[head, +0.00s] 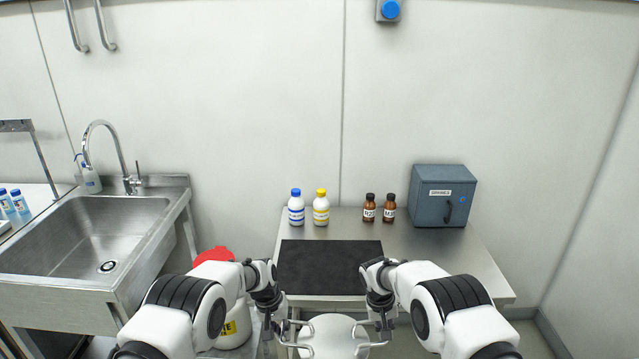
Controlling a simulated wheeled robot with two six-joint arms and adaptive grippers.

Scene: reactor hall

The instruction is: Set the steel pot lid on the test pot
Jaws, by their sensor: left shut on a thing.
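My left gripper (279,327) is low at the bottom centre of the head view, in front of the table. It is shut on what I take to be the steel pot lid; its outline is hard to make out there. My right gripper (383,329) is at the same height a little to the right, and its jaws are too unclear to read. A pale round surface and thin grey curved bars show between the two grippers; I cannot tell what they belong to. I cannot make out the test pot.
The steel table bears an empty black mat (330,267). Behind it stand a blue-capped bottle (296,209), a yellow-capped bottle (321,209), brown bottles (369,210) and a grey-blue box (443,197). A sink (95,238) is at left. A red-lidded white container (236,330) stands beside my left arm.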

